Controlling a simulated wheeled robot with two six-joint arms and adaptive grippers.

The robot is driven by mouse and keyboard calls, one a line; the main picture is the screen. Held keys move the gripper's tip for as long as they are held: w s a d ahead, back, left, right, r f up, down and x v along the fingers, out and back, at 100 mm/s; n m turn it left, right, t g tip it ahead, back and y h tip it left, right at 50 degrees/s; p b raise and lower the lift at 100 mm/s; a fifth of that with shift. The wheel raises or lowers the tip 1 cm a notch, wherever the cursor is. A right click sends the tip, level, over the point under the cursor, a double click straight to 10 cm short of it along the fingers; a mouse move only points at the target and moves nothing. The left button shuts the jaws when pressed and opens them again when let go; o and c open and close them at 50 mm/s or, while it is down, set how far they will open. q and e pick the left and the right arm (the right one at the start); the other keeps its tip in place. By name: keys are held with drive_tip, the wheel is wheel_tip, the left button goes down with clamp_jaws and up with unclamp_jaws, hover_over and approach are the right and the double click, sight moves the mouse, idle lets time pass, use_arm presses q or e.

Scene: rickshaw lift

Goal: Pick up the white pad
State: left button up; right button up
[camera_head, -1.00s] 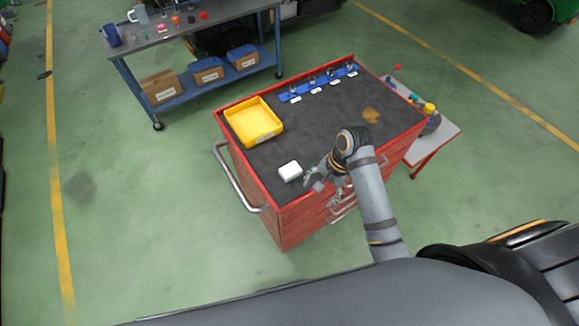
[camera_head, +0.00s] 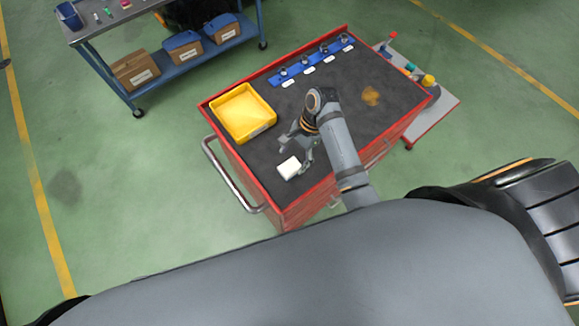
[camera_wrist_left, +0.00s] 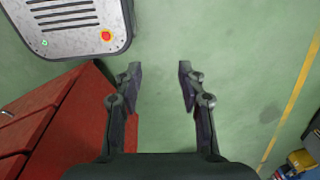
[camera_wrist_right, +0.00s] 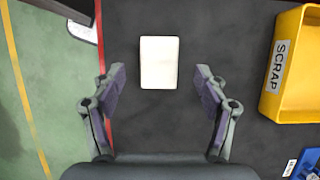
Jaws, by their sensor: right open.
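The white pad (camera_head: 289,168) lies flat on the dark top of the red tool cart (camera_head: 240,172), near its front left corner. In the right wrist view the white pad (camera_wrist_right: 159,62) is centred just beyond the fingertips. My right gripper (camera_head: 294,153) is open and empty, with its fingers beside the pad in the head view. In the right wrist view my right gripper (camera_wrist_right: 158,85) has its fingers apart on either side of the pad's line. My left gripper (camera_wrist_left: 158,75) is open and empty over the green floor; the head view does not show it.
A yellow bin (camera_head: 243,113) marked SCRAP stands behind the pad. A blue rack (camera_head: 312,62) with several small fittings lies along the cart's back edge. A brown stain (camera_head: 371,96) is on the right of the top. A side shelf (camera_head: 432,105) holds small items.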

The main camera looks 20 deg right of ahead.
sight(290, 166)
drive_tip(key=shift+w+f, duration=0.15)
drive_tip(key=shift+f, duration=0.05)
drive_tip(key=p+x, duration=0.2)
drive_tip(key=shift+f, duration=0.3)
drive_tip(key=shift+s+x, duration=0.2)
drive_tip(key=shift+x, duration=0.95)
drive_tip(key=c, duration=1.2)
use_arm(q)
drive_tip(key=w+r, duration=0.2)
drive_tip(key=w, duration=0.1)
drive_tip(key=shift+w+r+t, duration=0.1)
drive_tip(key=shift+t, duration=0.2)
use_arm(e)
drive_tip(key=shift+w+r, duration=0.1)
drive_tip(key=shift+r, duration=0.05)
